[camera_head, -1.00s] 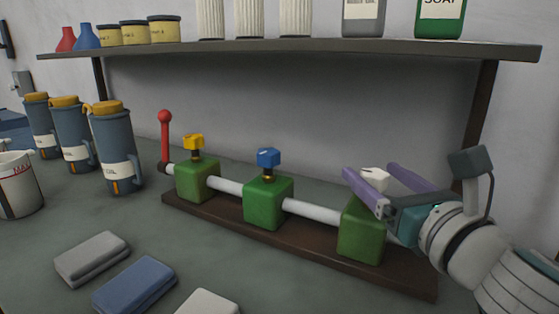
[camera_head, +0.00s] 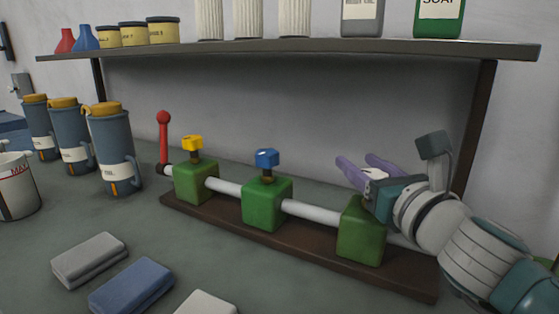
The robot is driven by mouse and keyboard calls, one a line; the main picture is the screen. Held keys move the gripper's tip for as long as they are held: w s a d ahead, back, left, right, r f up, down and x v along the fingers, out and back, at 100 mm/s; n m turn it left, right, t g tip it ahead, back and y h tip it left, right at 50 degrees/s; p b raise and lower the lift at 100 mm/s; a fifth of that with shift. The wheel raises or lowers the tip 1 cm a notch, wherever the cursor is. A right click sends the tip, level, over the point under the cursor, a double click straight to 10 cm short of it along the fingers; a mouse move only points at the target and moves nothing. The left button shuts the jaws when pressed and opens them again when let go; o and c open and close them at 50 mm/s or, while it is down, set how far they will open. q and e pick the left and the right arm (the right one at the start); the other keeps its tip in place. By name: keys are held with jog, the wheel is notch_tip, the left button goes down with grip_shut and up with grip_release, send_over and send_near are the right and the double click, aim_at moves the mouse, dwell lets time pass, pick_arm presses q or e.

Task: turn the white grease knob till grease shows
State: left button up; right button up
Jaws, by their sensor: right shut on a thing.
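The white grease knob (camera_head: 376,173) sits on top of the right green block (camera_head: 361,233). My right gripper (camera_head: 363,166) is shut on the knob, with its two purple fingers around it. The gripper hides most of the knob and the top of the block. No grease shows in this view. My left gripper is not in view.
A blue knob (camera_head: 267,158) and a yellow knob (camera_head: 192,143) stand on the other green blocks. A red lever (camera_head: 164,135) rises at the pipe's left end. A shelf (camera_head: 300,48) with jars and bottles hangs above. Folded cloths (camera_head: 132,286) lie in front.

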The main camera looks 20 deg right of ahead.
grip_shut()
jog(key=shift+y, duration=0.3)
